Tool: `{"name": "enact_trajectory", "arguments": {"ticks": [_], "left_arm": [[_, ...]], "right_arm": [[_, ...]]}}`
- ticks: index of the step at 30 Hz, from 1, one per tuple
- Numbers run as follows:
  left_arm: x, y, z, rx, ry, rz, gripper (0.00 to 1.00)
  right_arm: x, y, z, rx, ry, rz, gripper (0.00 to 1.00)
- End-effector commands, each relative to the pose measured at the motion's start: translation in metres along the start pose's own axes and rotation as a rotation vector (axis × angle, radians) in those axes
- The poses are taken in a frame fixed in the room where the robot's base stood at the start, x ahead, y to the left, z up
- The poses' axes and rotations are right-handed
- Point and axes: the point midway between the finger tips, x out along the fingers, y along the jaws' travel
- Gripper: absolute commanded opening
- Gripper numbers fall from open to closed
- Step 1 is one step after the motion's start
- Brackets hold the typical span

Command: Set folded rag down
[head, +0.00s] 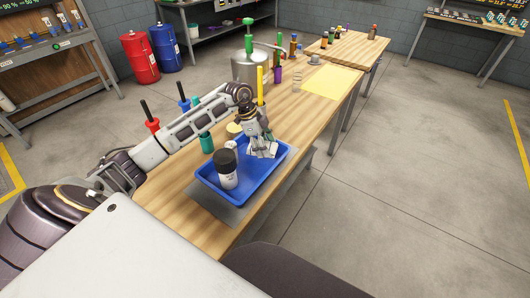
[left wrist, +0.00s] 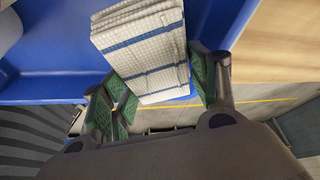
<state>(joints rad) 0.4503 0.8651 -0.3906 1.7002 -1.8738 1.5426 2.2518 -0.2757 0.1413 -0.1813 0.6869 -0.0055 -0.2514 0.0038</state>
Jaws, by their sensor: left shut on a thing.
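The folded rag (left wrist: 145,45), white with blue stripes, is between the green-padded fingers of my left gripper (left wrist: 158,88) in the left wrist view. In the head view, the rag (head: 262,151) shows as a small pale shape at the far end of the blue tray (head: 250,181). My left gripper (head: 263,142) points down over that end and is shut on the rag. I cannot tell whether the rag touches the tray floor. My right gripper is not in view.
A white can with a black cap (head: 226,168) stands in the tray, left of the rag. A green cup (head: 206,142) and a metal tank (head: 249,68) stand on the wooden bench (head: 322,108) beyond. A yellow sheet (head: 331,82) lies farther back.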

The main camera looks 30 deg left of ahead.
Motion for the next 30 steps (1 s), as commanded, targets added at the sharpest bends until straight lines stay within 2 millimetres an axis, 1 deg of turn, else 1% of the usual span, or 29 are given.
{"name": "enact_trajectory", "arguments": {"ticks": [5,9,12,18,26,27,28,30], "left_arm": [[0.012,0.001,0.005,-0.002,-0.001,0.003,0.37],[0.026,0.001,0.011,-0.001,0.0,0.002,0.37],[0.033,0.001,0.013,-0.001,0.0,0.001,0.37],[0.034,0.0,0.014,0.0,0.0,0.0,0.37],[0.036,0.001,0.015,0.0,-0.001,0.001,0.37],[0.036,0.0,0.015,0.0,-0.001,0.001,0.65],[0.036,0.0,0.015,0.0,-0.001,0.001,0.69],[0.036,0.0,0.015,0.0,-0.001,0.001,0.69]], "right_arm": [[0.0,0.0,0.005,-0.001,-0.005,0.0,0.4],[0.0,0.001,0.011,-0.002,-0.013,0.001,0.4],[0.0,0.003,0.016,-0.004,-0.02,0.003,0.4],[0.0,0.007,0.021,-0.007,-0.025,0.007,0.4],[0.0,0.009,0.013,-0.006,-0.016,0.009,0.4],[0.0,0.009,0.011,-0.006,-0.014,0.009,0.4],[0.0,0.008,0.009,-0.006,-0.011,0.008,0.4],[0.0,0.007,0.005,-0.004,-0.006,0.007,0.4]]}}
